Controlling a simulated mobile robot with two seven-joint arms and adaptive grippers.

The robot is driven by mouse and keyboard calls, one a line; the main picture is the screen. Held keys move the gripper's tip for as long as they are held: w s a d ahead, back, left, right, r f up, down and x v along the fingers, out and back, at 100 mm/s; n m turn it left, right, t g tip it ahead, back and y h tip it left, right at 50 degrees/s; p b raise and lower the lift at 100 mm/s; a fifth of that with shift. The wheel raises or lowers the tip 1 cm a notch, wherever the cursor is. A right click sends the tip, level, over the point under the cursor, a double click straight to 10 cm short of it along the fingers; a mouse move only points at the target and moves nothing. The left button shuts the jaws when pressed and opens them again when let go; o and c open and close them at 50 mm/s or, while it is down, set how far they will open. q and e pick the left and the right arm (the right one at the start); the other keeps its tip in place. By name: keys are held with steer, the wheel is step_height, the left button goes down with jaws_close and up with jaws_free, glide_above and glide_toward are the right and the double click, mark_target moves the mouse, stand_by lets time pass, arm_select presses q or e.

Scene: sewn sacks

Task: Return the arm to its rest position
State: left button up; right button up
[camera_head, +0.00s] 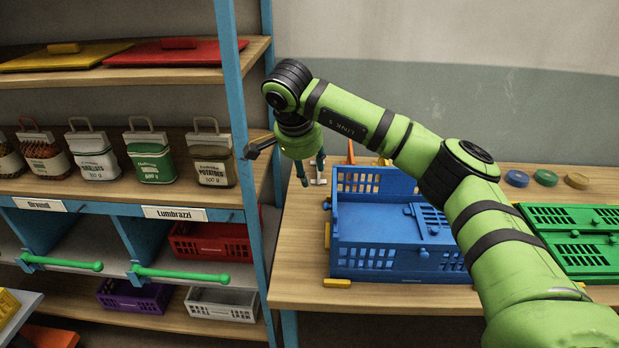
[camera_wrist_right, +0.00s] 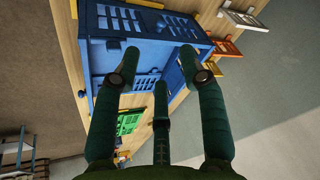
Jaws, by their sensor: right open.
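My right arm (camera_head: 365,125) is bright green with black joints and reaches in from the lower right of the head view, bent at a raised elbow. My right gripper (camera_head: 311,172) hangs from it, pointing down, by the left end of the blue crate. Its dark green fingers are spread open and empty. In the right wrist view the gripper (camera_wrist_right: 160,72) shows its fingers apart, with the blue crate (camera_wrist_right: 112,55) beyond them and nothing held. My left arm and gripper are not in view.
The blue crate (camera_head: 345,258) stands on a wooden table (camera_head: 300,285), with a green crate (camera_head: 570,248) to its right. Coloured discs (camera_head: 546,178) lie behind. A shelf with a blue post (camera_head: 245,150) rises close left of the gripper, holding several sacks (camera_head: 150,155) and small crates.

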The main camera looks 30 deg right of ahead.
steer(key=shift+a+r, duration=0.1)
steer(key=shift+r, duration=0.2)
